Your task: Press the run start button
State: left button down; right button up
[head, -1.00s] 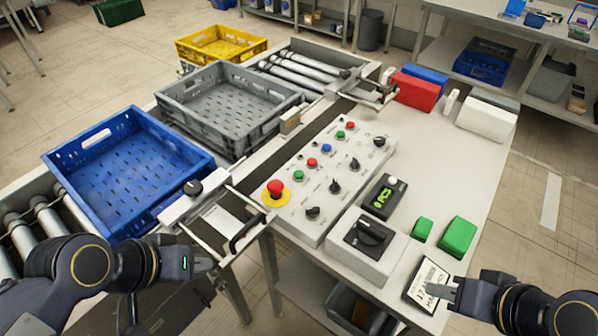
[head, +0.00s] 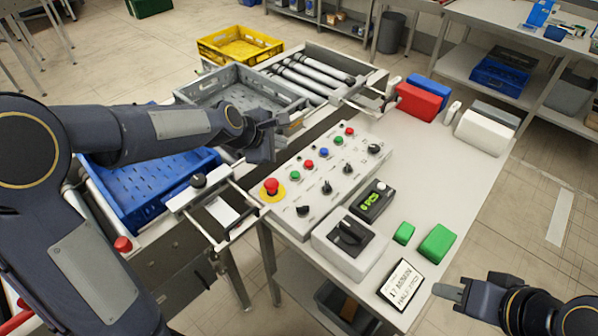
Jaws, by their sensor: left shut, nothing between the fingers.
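The sloped control panel (head: 318,190) stands on the white table. Its buttons run in a row: a red mushroom button on a yellow base (head: 271,187), a near green button (head: 295,176), a red button (head: 309,164), a blue button (head: 323,152), a far green button (head: 338,140) and a far red button (head: 350,130). Labels are too small to read, so I cannot tell which is run start. My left gripper (head: 264,143) is shut and empty, left of the panel, seen against the grey crate's near right corner. My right gripper (head: 447,291) hovers at the table's front right; its jaw opening is unclear.
Black knobs sit beside the buttons. A grey switch box (head: 345,245), counter display (head: 372,200), green blocks (head: 437,243) and a card (head: 400,284) lie right of the panel.

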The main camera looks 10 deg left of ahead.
aim_at(292, 176)
pick_arm(q)
jog(key=w+n, duration=0.1)
jog(key=w+d+f, duration=0.1)
jog(key=w+d+n, duration=0.1)
jog(key=shift+w+d+f+n, duration=0.1)
jog(key=shift+d+f+n, duration=0.1)
jog(key=shift+f+n, duration=0.15)
pick_arm(e)
jog(key=shift+s+d+r, duration=0.15)
jog(key=shift+d+r, duration=0.2)
jog(key=shift+r, duration=0.1)
